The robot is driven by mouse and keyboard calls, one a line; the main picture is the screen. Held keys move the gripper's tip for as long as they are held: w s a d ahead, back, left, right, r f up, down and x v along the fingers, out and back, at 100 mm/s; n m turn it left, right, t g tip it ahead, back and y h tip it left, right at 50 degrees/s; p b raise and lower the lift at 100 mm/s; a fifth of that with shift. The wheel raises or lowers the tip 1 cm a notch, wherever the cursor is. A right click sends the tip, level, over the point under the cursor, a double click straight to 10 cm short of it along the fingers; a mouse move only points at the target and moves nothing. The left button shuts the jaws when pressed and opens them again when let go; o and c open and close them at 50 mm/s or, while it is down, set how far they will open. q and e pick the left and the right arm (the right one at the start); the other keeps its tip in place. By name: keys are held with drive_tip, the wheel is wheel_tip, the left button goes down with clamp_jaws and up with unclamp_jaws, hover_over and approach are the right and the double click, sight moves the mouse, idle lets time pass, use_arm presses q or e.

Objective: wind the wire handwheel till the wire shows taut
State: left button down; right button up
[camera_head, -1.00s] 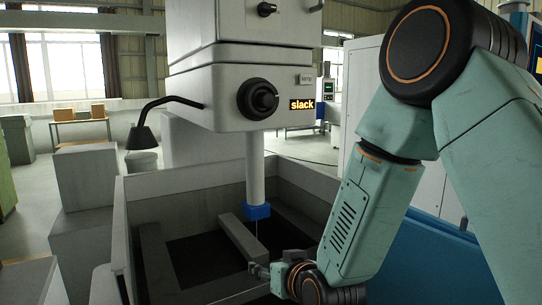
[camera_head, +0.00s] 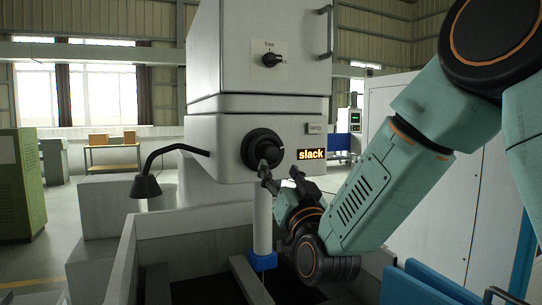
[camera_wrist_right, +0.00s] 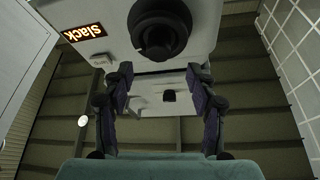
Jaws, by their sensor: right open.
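The black round wire handwheel (camera_head: 257,144) sits on the front of the pale machine head. An orange lit display (camera_head: 311,154) beside it reads "slack". In the right wrist view the handwheel (camera_wrist_right: 158,26) is at the top, beyond the fingertips, and the display (camera_wrist_right: 85,32) is left of it. My right gripper (camera_head: 281,174) is just below and in front of the handwheel, its tips overlapping the wheel's lower edge in the head view. In the wrist view my right gripper (camera_wrist_right: 160,88) has its fingers wide apart with nothing between them. My left gripper is not in view.
A smaller black knob (camera_head: 271,60) is on the upper panel. A black gooseneck lamp (camera_head: 146,186) sticks out at left. The white column with a blue nozzle (camera_head: 263,262) hangs below the head, over the open tank (camera_head: 185,243).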

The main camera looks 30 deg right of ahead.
sight(272, 155)
drive_tip(key=p+x, duration=0.1)
drive_tip(key=x, duration=0.2)
drive_tip(key=p+x, duration=0.1)
drive_tip(key=x, duration=0.2)
drive_tip(key=shift+w+d+r, duration=0.1)
drive_tip(key=shift+w+d, duration=0.15)
drive_tip(key=shift+d, duration=0.05)
drive_tip(key=shift+w+a+r, duration=0.1)
drive_tip(key=shift+w+a, duration=0.15)
drive_tip(key=shift+w, duration=0.1)
drive_tip(key=shift+s+r, duration=0.1)
drive_tip(key=shift+s, duration=0.1)
drive_tip(key=shift+s+d, duration=0.15)
drive_tip(key=shift+d, duration=0.1)
drive_tip(key=shift+c, duration=1.1)
drive_tip(key=shift+w, duration=0.2)
drive_tip(key=shift+c, duration=1.4)
drive_tip(key=shift+a, duration=0.2)
drive_tip(key=c, duration=0.3)
drive_tip(key=shift+d, duration=0.1)
drive_tip(key=c, duration=0.4)
